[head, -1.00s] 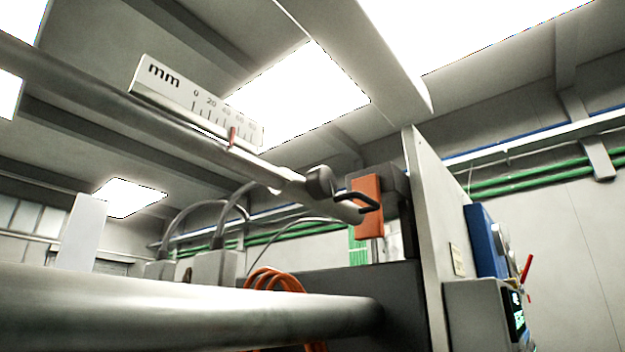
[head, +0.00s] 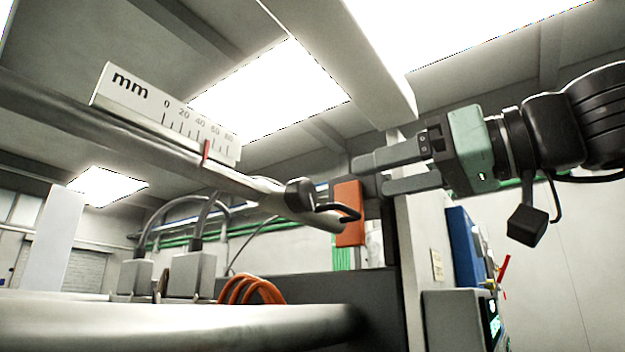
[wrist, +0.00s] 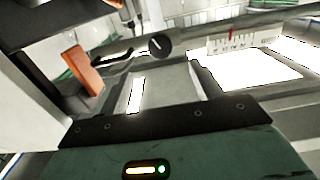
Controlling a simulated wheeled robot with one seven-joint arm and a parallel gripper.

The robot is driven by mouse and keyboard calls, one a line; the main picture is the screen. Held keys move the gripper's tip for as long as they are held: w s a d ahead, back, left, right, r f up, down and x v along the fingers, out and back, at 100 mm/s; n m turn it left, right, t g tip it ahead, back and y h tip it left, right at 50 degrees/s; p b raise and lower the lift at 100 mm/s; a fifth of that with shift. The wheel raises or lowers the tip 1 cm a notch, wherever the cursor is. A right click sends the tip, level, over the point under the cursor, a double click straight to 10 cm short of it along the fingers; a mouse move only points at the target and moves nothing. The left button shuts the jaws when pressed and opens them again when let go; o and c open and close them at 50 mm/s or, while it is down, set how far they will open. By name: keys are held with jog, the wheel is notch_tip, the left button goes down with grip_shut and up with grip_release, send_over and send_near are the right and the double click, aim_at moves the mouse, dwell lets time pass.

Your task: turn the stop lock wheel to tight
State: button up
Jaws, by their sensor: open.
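The stop lock wheel appears to be the small dark round knob (head: 299,195) on the end fitting of the metal rail (head: 235,182). In the wrist view the dark knob (wrist: 159,46) shows its face with a short pale mark. Any wording for tight is not readable. My gripper (head: 368,176) is open and empty, to the right of the knob and pointing at it, with a gap between. In the wrist view my gripper (wrist: 165,68) has its fingers apart, with the knob just beyond the tips.
An orange block (head: 349,212) and a black bent handle (head: 340,211) sit close below and beside my fingertips. A white scale marked mm (head: 165,112) with a red pointer (head: 206,151) stands on the rail. An upright panel (head: 415,240) is below my gripper.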

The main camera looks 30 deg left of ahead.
aim_at(310, 196)
jog(key=a+p, duration=0.1)
jog(key=a, duration=0.2)
jog(key=a+p, duration=0.2)
jog(key=a, duration=0.1)
jog(key=a+p, duration=0.2)
jog(key=a, duration=0.1)
jog(key=shift+w+a+r, duration=0.15)
jog(key=shift+w+a, duration=0.25)
jog(key=shift+w+a+p, duration=0.1)
jog(key=shift+a+p, duration=0.2)
jog(key=shift+a, duration=0.45)
jog(key=shift+f, duration=0.2)
jog(key=c, duration=1)
